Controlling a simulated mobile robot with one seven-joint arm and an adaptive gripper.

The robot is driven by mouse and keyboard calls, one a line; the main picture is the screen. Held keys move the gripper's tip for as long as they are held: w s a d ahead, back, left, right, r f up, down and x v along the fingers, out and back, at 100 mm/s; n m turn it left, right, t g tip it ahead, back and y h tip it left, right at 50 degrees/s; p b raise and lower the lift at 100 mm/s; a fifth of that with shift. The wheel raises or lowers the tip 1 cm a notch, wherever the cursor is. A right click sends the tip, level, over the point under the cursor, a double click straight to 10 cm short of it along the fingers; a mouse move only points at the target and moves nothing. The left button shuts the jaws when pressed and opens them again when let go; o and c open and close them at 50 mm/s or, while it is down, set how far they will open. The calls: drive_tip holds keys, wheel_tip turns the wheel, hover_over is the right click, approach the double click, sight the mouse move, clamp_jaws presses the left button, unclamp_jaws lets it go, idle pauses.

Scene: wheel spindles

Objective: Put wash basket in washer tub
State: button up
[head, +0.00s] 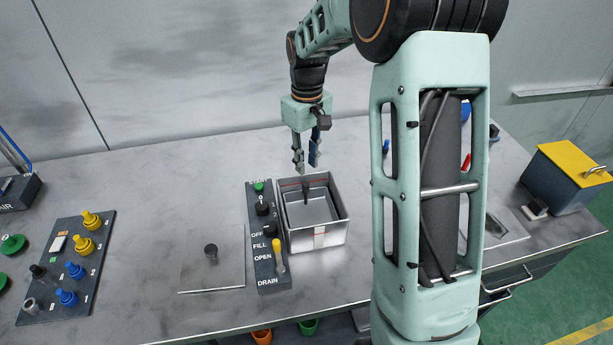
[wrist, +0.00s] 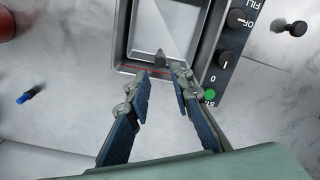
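The washer tub (head: 318,240) is an open square metal box on the bench, right of a control panel. A smaller metal wash basket (head: 312,210) sits inside it, its rim at or below the tub's rim. A dark upright grip post (head: 306,190) stands at the basket's back side. My gripper (head: 306,167) is above the back of the tub, pointing down, fingers apart and empty. In the wrist view the open fingertips (wrist: 169,70) are just short of the grip post (wrist: 160,57). I cannot tell whether the basket rests fully on the tub floor.
The control panel (head: 266,240) with knobs and a yellow lever adjoins the tub's left side. A flat metal lid (head: 220,272) with a black knob lies farther left. A board (head: 66,270) holds coloured knobs. A yellow-topped box (head: 570,175) stands far right. The bench behind the tub is clear.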

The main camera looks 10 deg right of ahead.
drive_tip(key=shift+r, duration=1.7)
drive_tip(key=shift+d, duration=0.1)
